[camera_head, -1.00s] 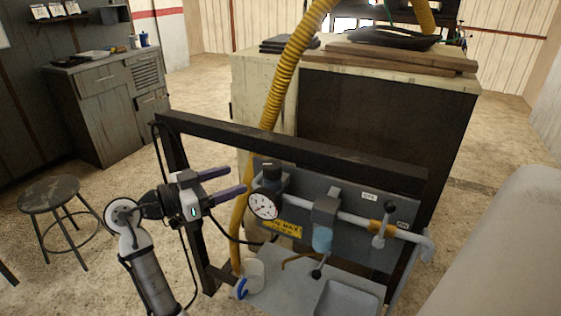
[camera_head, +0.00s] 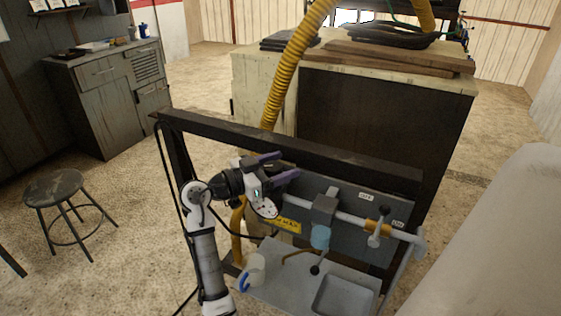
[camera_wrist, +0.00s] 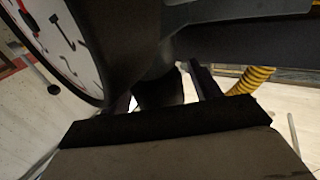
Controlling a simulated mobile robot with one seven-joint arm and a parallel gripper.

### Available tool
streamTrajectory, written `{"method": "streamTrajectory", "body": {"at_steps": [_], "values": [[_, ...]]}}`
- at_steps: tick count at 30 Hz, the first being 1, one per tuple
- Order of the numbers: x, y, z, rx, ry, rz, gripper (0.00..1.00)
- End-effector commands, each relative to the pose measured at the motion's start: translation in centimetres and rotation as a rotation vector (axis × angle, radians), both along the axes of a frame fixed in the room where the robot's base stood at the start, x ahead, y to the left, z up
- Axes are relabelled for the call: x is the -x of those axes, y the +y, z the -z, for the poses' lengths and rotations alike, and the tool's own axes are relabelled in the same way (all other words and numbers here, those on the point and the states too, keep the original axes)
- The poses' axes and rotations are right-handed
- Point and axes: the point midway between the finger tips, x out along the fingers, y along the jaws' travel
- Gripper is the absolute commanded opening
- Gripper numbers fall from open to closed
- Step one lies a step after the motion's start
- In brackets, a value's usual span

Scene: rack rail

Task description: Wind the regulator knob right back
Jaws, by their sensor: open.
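The regulator knob is the dark knob above the white pressure gauge (camera_head: 264,208); in the head view my gripper hides it. My gripper (camera_head: 289,164) is at the left end of the pipe, with its purple fingers spread above the gauge. In the wrist view the gauge (camera_wrist: 70,45) fills the upper left, close by. A dark rounded part, which looks like the knob (camera_wrist: 158,92), shows between the fingers of my gripper (camera_wrist: 164,90). I cannot tell whether the fingers touch it.
A dark rack beam (camera_head: 330,155) runs just behind my gripper. A filter with a blue bowl (camera_head: 320,237) and a valve handle (camera_head: 377,228) sit along the pipe to the right. A hose hangs behind.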

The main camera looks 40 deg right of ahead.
Motion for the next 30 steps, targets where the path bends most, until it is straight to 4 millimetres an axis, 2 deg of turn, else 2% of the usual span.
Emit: {"method": "streamTrajectory", "body": {"at_steps": [10,20,30], "values": [[0.07,-0.35,0.04,0.000,0.000,0.000,0.61],[0.07,-0.33,0.02,0.000,-0.001,0.000,0.18],[0.02,-0.33,0.17,0.000,-0.002,-0.055,0.18]]}}
